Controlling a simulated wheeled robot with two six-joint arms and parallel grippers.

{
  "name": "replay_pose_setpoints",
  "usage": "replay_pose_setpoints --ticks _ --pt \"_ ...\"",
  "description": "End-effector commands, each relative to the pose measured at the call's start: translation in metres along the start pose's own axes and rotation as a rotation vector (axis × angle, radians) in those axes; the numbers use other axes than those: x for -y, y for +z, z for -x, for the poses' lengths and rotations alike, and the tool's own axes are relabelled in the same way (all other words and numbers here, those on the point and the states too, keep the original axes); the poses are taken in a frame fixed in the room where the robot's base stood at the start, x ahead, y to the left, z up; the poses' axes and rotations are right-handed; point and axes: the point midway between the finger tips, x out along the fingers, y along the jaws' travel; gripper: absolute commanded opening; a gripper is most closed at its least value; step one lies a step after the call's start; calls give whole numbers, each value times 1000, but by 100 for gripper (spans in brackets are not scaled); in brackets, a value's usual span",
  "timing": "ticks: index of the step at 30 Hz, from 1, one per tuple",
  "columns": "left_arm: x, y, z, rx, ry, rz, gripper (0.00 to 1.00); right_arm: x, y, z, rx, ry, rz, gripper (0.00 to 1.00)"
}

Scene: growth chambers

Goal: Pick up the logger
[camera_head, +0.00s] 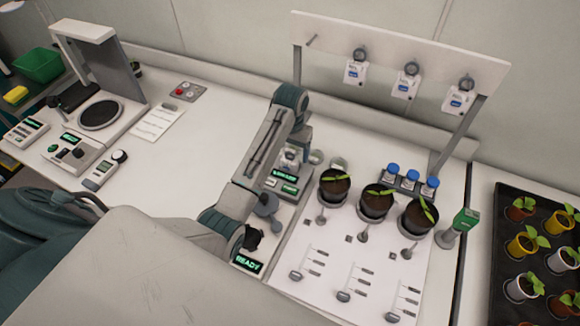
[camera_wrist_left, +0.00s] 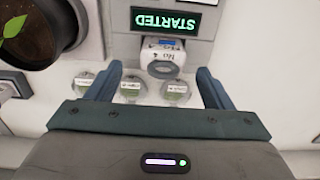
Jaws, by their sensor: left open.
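A white logger (camera_wrist_left: 163,55) with a grey ring and a marked label sits in front of a green STARTED display (camera_wrist_left: 173,20) in the left wrist view. In the head view a white logger-like piece (camera_head: 290,156) shows just below my left gripper (camera_head: 298,143), partly hidden by the arm. My left gripper also shows in the wrist view (camera_wrist_left: 158,85), open and empty, with its fingers either side of the line to the logger. I cannot tell whether they touch it. Three similar loggers (camera_head: 355,71) (camera_head: 405,80) (camera_head: 459,96) hang from the rack.
Small round labelled containers (camera_wrist_left: 130,88) lie close to the fingers. Potted seedlings (camera_head: 334,186) and blue-capped bottles (camera_head: 412,177) stand to the right, with a black plant tray (camera_head: 498,225) beyond.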

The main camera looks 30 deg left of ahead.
Motion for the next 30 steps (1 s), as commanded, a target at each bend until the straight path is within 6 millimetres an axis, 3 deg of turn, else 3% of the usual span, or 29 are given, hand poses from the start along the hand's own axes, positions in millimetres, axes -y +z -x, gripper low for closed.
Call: replay_pose_setpoints --ticks 7,12,20,27,30 --pt "4 4 -26 6 0 1 75 -3 -31 27 -39 1 -1 36" --pt "3 2 -47 3 0 0 75 -6 -26 30 -32 4 0 36" --pt "3 2 -51 0 0 0 75 -7 -13 30 -14 5 1 36" --pt "3 2 -50 0 0 0 27 -7 -15 29 -17 5 1 36" --pt "3 2 -50 0 0 0 21 -7 -16 29 -18 5 1 36"
